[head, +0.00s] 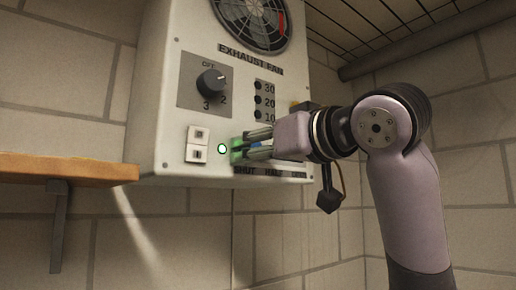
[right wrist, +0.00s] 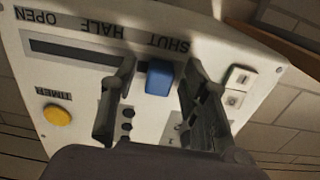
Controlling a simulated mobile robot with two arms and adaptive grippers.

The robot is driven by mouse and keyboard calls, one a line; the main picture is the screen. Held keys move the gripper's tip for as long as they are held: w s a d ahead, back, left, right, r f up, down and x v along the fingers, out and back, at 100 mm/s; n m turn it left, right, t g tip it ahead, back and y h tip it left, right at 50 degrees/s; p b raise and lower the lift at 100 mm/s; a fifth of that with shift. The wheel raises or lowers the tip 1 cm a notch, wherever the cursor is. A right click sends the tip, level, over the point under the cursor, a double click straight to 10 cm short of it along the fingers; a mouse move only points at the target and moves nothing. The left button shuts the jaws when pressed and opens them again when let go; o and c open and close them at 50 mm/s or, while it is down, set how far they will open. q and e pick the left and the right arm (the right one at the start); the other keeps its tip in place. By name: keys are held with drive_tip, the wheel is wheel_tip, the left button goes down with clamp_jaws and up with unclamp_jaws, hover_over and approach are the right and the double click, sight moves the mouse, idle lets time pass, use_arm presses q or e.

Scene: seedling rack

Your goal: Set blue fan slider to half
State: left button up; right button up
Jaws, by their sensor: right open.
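The blue slider knob (right wrist: 160,77) sits at the SHUT end of its dark slot (right wrist: 75,52) in the right wrist view. The printed words SHUT, HALF and OPEN run along the slot, upside down there. My right gripper (head: 241,146) is open, with one finger on each side of the blue knob. I cannot tell whether either finger touches it. In the head view the gripper covers most of the slot area on the lower front of the exhaust fan box (head: 180,118). My left gripper is not in view.
The box also carries a rotary knob (head: 211,82), a white rocker switch (head: 197,145), a green lit lamp (head: 222,149) and a yellow TIMER button (right wrist: 57,115). A fan grille (head: 252,20) is above. A wooden shelf (head: 60,168) juts out at the left.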

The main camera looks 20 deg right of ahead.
drive_tip(key=shift+c, duration=0.4)
clamp_jaws()
drive_tip(key=shift+d, duration=0.1)
idle(0.3)
